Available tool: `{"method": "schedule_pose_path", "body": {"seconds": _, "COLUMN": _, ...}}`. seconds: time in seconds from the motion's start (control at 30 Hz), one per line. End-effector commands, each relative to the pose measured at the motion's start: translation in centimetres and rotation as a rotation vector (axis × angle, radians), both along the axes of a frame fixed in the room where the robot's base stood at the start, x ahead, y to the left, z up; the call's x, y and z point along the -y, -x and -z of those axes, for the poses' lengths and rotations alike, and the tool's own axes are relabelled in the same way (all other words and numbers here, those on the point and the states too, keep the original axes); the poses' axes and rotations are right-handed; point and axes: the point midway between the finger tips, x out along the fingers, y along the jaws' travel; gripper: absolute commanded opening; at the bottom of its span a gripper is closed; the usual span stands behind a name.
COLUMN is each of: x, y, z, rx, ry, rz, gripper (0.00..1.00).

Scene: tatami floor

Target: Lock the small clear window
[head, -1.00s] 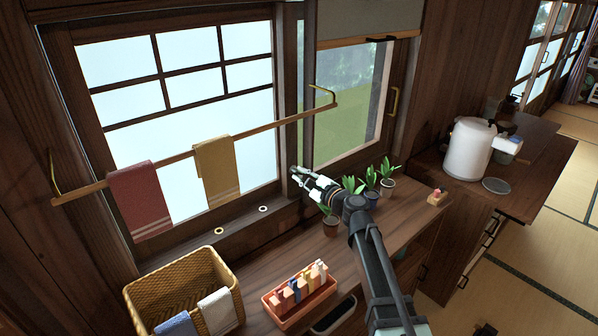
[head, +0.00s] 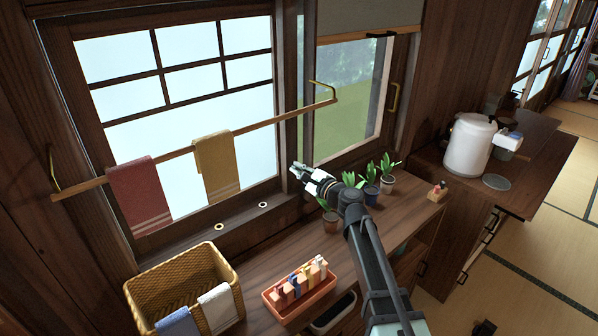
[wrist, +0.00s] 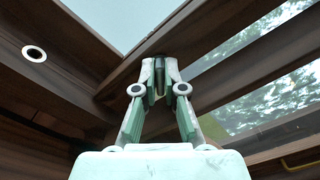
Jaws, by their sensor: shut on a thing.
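The small clear window (head: 345,105) is at the centre right in the head view, showing green outside, beside a larger frosted window (head: 190,90). My gripper (head: 298,172) is at the lower part of the upright frame between the two windows. In the wrist view my gripper (wrist: 160,68) has its fingertips closed around a small dark metal piece (wrist: 159,75) at the wooden frame's corner. I take this piece to be the window lock; its state cannot be told. My fingers hide most of it.
A towel rail (head: 260,123) with two towels crosses in front of the windows. Potted plants (head: 371,188) stand right beside my arm on the wooden counter (head: 240,260). A wicker basket (head: 150,290) and an orange tray (head: 280,312) are in front.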

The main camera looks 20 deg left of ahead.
Motion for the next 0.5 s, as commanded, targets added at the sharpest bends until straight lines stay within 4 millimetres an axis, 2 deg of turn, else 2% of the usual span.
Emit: {"method": "schedule_pose_path", "body": {"seconds": 0.5, "x": -0.06, "y": 0.02, "z": 1.01, "rx": 0.285, "ry": 0.164, "rz": 0.001, "gripper": 0.00}}
